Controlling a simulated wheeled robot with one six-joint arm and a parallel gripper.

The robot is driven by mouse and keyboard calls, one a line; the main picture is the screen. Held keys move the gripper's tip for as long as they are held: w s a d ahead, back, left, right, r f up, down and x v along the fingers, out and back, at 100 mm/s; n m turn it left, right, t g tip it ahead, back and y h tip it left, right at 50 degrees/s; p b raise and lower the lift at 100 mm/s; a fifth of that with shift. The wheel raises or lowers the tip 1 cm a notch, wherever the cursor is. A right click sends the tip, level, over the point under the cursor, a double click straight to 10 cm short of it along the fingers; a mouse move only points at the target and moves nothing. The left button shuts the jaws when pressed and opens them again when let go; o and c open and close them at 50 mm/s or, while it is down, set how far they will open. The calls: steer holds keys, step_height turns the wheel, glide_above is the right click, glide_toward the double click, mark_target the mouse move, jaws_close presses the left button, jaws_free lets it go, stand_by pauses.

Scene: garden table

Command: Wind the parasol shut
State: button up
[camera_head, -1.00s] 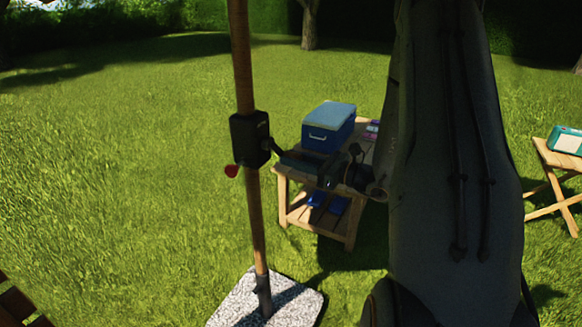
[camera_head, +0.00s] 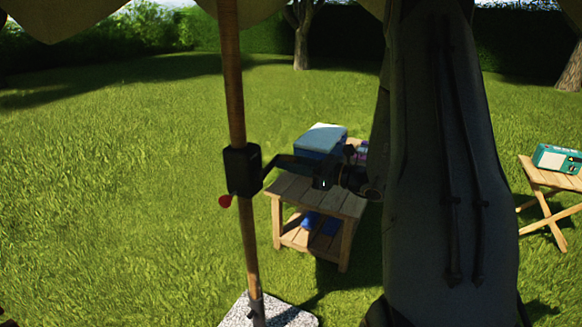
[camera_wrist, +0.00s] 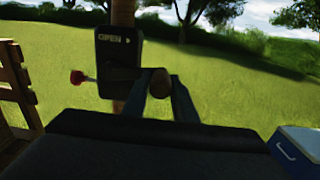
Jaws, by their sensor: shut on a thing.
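The parasol's wooden pole (camera_head: 236,110) stands left of centre in the head view, with the canopy's hem (camera_head: 275,12) hanging along the top edge. A black crank housing (camera_head: 242,170) sits on the pole, with a red knob (camera_head: 225,201) at its lower left. In the wrist view the housing (camera_wrist: 118,60) is marked "OPEN" with an arrow. A dark crank arm (camera_head: 284,160) reaches right from the housing to my gripper (camera_head: 318,171). In the wrist view my gripper (camera_wrist: 160,88) is shut on the crank's brown knob (camera_wrist: 160,79), one finger on each side.
A slatted wooden table (camera_head: 340,201) with a blue cool box (camera_head: 319,143) stands behind my gripper. A folding stool (camera_head: 550,180) with a teal radio (camera_head: 558,158) is at the right. A speckled stone base (camera_head: 240,312) carries the pole.

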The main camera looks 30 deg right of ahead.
steer(key=shift+s+a+r+p, duration=0.2)
steer(key=shift+r+p, duration=0.2)
steer(key=shift+r, duration=0.2)
steer(key=shift+s+a+r+p, duration=0.1)
steer(key=shift+a+r+p, duration=0.1)
steer(key=shift+r+p, duration=0.25)
steer(key=s+a+p, duration=0.1)
steer(key=s+a, duration=0.8)
steer(key=a, duration=0.3)
step_height(320, 180, down, 7)
steer(key=b, duration=0.6)
steer(key=w+d+f+b, duration=0.3)
steer(key=w+d+f, duration=0.1)
steer(key=d+f, duration=0.1)
steer(key=shift+w+d, duration=0.25)
steer(key=shift+d, duration=0.4)
steer(key=o, duration=1.1)
steer(key=shift+s+a, duration=0.1)
